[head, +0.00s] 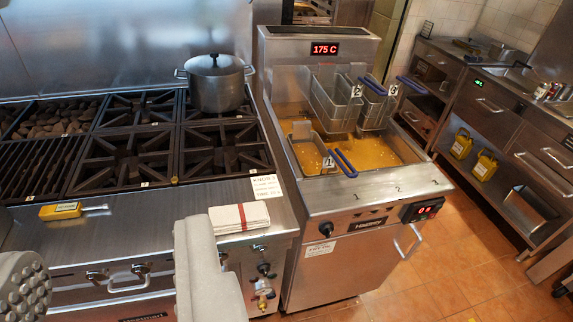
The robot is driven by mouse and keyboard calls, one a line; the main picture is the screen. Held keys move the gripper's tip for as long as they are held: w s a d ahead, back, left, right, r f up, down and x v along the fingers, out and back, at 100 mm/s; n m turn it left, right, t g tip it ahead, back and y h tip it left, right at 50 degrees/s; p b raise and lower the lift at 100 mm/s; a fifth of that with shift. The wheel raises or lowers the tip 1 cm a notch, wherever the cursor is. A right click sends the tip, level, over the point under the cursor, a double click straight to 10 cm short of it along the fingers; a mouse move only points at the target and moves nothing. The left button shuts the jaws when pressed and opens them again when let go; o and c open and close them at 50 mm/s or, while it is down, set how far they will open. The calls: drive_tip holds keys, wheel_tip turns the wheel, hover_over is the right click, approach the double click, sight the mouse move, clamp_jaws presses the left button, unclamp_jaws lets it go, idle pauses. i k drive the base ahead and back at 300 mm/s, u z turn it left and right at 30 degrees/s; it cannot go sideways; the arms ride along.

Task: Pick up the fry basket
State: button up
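Three wire fry baskets are at the fryer (335,225). The front-left fry basket (305,150), tagged 1, sits low in the yellow oil with its blue handle (345,163) pointing to the front right. The middle fry basket (332,108), tagged 2, and the right fry basket (374,112) are higher at the back, with blue handles reaching right. The right one's tag is too small to read surely. My gripper (108,250) is at the lower left, its two grey fingers wide apart and nothing between them. It is in front of the range, apart from the baskets.
A lidded pot (216,82) stands on the back right burner of the range (120,225). A folded towel (239,217) and a yellow-handled scraper (70,210) lie on its front ledge. A steel counter (500,130) stands at right; tiled floor (440,285) between is clear.

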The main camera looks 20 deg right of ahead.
sight(302, 134)
drive_tip(key=u, duration=2.7)
drive_tip(key=k, duration=1.55)
drive_tip(key=z, duration=1.85)
drive_tip(key=i, duration=1)
drive_tip(key=u, duration=0.05)
